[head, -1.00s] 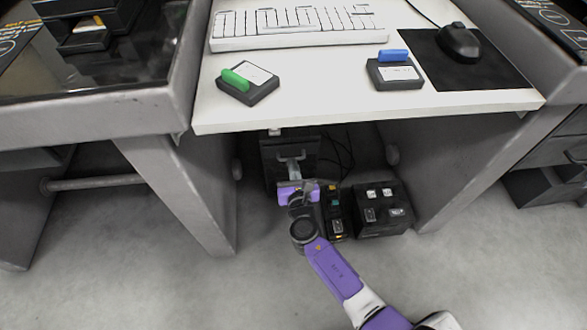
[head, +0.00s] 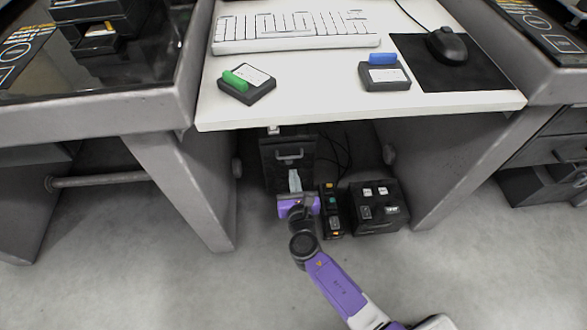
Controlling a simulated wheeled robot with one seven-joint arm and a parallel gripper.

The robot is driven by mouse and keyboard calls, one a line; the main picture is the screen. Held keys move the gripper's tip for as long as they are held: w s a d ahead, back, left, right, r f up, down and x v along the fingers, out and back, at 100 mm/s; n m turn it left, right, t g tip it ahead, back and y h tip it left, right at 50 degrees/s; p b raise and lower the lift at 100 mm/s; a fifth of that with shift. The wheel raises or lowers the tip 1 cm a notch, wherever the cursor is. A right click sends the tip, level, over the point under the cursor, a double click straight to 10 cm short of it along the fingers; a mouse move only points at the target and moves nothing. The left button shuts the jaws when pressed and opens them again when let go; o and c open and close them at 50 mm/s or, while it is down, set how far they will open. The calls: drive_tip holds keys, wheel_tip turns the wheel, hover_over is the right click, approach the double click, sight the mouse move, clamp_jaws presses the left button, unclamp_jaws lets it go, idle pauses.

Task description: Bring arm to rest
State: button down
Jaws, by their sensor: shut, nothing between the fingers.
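My gripper (head: 296,178) is low under the white table, at the end of my purple and grey arm. Its fingers look close together, with nothing seen between them. It is in front of a dark cabinet (head: 270,155) with a pale handle (head: 289,155). The handle shows just above the fingertips, and a gap appears between them, though the depth is hard to judge.
A black box with white buttons (head: 376,206) and a slim dark device (head: 330,210) stand on the floor close to the right of my gripper. The white tabletop (head: 310,110) overhangs above, holding a green-handled block (head: 247,84), a blue-handled block (head: 385,73), a keyboard and a mouse. Front floor is clear.

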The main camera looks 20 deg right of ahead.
drive_tip(key=p+v, duration=0.2)
drive_tip(key=v, duration=0.6)
